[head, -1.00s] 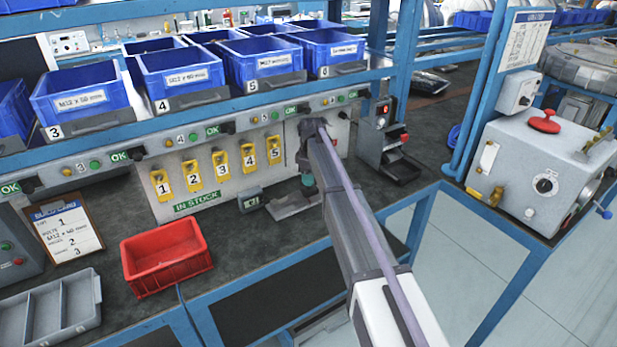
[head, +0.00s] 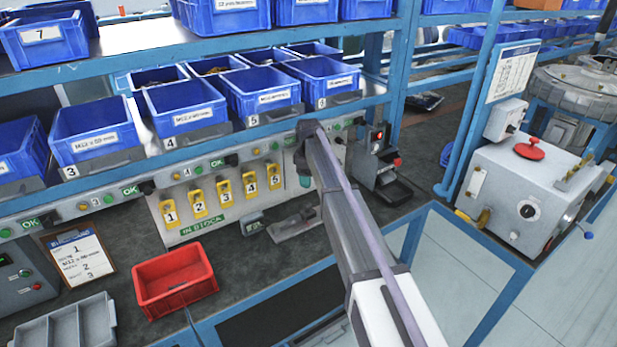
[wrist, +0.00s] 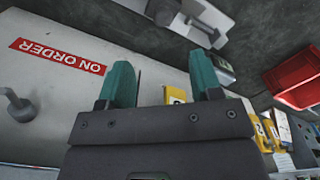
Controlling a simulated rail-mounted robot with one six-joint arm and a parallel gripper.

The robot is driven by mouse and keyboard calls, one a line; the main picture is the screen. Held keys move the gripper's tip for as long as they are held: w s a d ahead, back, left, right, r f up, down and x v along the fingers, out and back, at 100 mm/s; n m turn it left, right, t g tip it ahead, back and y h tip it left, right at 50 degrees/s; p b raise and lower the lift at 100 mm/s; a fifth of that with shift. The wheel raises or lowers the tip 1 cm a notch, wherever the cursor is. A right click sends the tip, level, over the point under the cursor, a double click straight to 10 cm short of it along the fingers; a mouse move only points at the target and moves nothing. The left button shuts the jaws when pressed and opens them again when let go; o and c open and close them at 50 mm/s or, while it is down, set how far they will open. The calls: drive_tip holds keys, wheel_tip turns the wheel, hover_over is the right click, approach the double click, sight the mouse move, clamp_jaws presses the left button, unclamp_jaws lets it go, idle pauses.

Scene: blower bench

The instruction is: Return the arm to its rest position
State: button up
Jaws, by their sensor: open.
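My gripper shows in the wrist view (wrist: 161,82) with its two teal fingers apart and nothing between them. In the head view my arm reaches from the lower right towards the panel under the shelf. There a teal finger of my gripper (head: 305,181) hangs at the right end of the panel, pointing down above the bench top. The rest of the gripper is mostly hidden behind my arm in that view.
A white panel (head: 185,233) with several numbered yellow tags stands close left of my gripper. A red bin (head: 175,281) and grey tray (head: 65,325) sit at the front left. Blue bins (head: 187,106) fill the shelf above. A grey machine (head: 520,185) stands right.

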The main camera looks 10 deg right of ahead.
drive_tip(key=shift+r, duration=0.1)
drive_tip(key=s+d+m, duration=0.2)
drive_tip(key=s+m, duration=0.4)
drive_tip(key=s, duration=1.4)
drive_tip(key=s+d+m, duration=0.3)
drive_tip(key=s+m, duration=0.3)
drive_tip(key=s, duration=1.3)
drive_tip(key=shift+s+m, duration=0.3)
drive_tip(key=shift+s, duration=0.05)
drive_tip(key=shift+d, duration=0.1)
